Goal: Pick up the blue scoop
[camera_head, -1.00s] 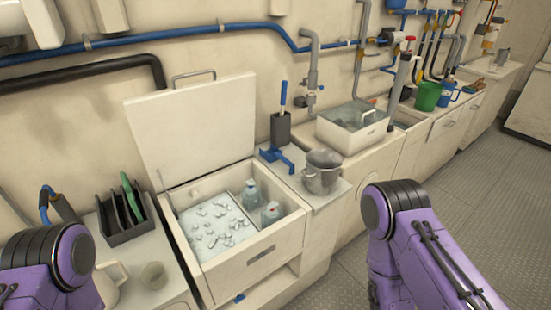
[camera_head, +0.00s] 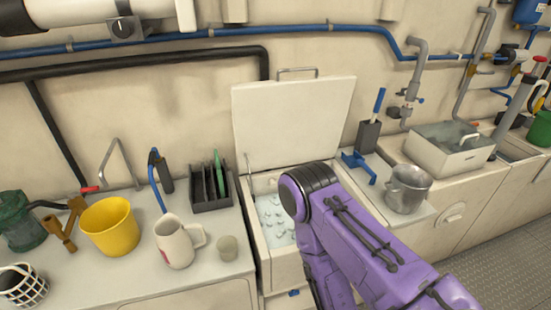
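A flat blue piece (camera_head: 358,165) lies on the counter at the holder's foot. I cannot tell which of these is the blue scoop; any scoop bowl inside the holder is hidden. The open ice box (camera_head: 265,182) holds ice and is partly covered by my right arm, whose purple links cross the lower middle of the view. Neither gripper shows.
A metal pot (camera_head: 406,188) stands right of the blue piece. The raised lid (camera_head: 293,120) stands behind the box. On the left counter are a yellow bucket (camera_head: 109,227), a white jug (camera_head: 176,242), a small cup (camera_head: 228,248) and a dark rack (camera_head: 211,188).

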